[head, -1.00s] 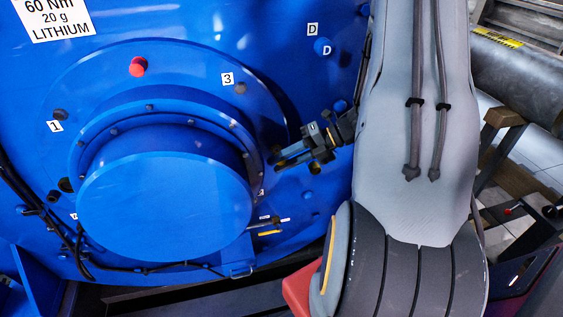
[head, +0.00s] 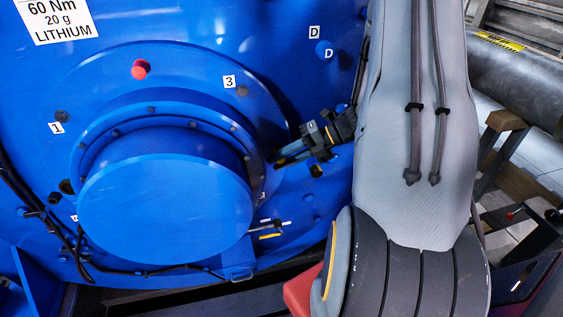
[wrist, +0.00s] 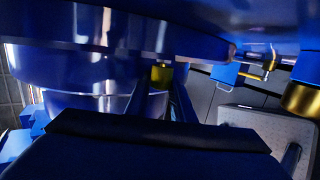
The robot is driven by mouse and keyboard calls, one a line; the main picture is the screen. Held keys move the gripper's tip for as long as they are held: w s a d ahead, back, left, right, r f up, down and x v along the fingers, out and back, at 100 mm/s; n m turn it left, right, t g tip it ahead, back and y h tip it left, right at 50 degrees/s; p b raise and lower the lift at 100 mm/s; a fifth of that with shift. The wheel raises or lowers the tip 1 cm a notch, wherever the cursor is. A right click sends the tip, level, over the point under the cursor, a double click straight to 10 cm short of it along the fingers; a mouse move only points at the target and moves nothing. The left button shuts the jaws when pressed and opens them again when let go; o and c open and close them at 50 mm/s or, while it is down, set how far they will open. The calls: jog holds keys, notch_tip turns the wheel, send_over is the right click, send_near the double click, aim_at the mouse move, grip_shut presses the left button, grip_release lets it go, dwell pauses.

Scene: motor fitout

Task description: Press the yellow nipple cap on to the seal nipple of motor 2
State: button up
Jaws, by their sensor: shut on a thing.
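My gripper (head: 282,160) reaches in from the right, at the right edge of the round flange of the big blue motor (head: 190,62). In the wrist view its dark fingers (wrist: 166,104) are shut on the yellow nipple cap (wrist: 162,75), which shows as a small yellow patch between the tips. The cap cannot be made out in the head view. The seal nipple cannot be made out in either view, and I cannot tell whether the cap touches it.
A red plug (head: 140,69) sits on the motor face. The blue drum-like cover (head: 165,212) juts out left of the gripper. Black cables (head: 70,240) run at lower left. In the wrist view a brass-coloured ring (wrist: 301,98) is at right.

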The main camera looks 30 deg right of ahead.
jog(key=o, duration=1.1)
jog(key=shift+d, duration=0.1)
jog(key=b+v, duration=0.2)
jog(key=v, duration=0.5)
jog(key=shift+d, duration=0.25)
jog(key=shift+s+r, duration=0.15)
